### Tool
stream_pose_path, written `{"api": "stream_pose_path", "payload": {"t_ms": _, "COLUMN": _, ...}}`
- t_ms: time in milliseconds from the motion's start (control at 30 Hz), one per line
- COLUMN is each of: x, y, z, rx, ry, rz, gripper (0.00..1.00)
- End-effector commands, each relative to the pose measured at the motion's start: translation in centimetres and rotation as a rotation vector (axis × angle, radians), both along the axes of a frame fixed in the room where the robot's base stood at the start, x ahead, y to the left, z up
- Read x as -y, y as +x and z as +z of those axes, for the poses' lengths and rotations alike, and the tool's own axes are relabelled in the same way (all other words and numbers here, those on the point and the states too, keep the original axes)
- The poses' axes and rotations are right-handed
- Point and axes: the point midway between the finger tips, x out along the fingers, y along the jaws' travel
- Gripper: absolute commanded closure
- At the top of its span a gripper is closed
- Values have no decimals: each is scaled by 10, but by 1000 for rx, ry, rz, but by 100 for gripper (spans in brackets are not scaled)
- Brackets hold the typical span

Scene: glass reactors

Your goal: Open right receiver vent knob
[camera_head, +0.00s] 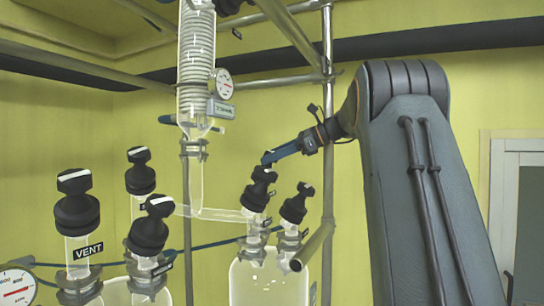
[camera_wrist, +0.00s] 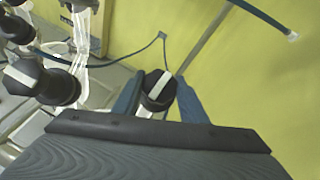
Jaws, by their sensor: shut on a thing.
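My gripper (camera_head: 267,160) reaches in from the right with its blue fingers at the top of a black knob (camera_head: 257,190) on the right glass vessel (camera_head: 268,282). In the wrist view my gripper (camera_wrist: 158,92) has one finger on each side of a round black knob (camera_wrist: 157,100) with a white bar across its top, and is shut on it. A second black knob (camera_head: 297,204) stands just right of it on the same vessel. I cannot read a label on the held knob.
Several black knobs stand on the left vessel, including one (camera_head: 76,202) above a "VENT" label (camera_head: 88,250). A glass condenser (camera_head: 196,70) with a gauge (camera_head: 221,84) hangs above. A metal post (camera_head: 327,130) stands close behind my gripper.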

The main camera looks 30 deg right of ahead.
Motion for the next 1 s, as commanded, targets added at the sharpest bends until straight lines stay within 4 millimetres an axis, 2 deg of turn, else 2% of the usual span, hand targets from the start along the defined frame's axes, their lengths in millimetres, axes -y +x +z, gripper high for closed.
{"api": "stream_pose_path", "payload": {"t_ms": 33, "x": 0, "y": -1, "z": -1, "rx": -3, "ry": 0, "rz": 2, "gripper": 60}}
{"api": "stream_pose_path", "payload": {"t_ms": 133, "x": 0, "y": 0, "z": -1, "rx": -2, "ry": 0, "rz": 1, "gripper": 43}}
{"api": "stream_pose_path", "payload": {"t_ms": 533, "x": 0, "y": 0, "z": 6, "rx": 2, "ry": -2, "rz": 1, "gripper": 43}}
{"api": "stream_pose_path", "payload": {"t_ms": 667, "x": 0, "y": 0, "z": 23, "rx": 3, "ry": -3, "rz": 0, "gripper": 43}}
{"api": "stream_pose_path", "payload": {"t_ms": 1000, "x": 0, "y": 0, "z": 81, "rx": 0, "ry": -1, "rz": 1, "gripper": 43}}
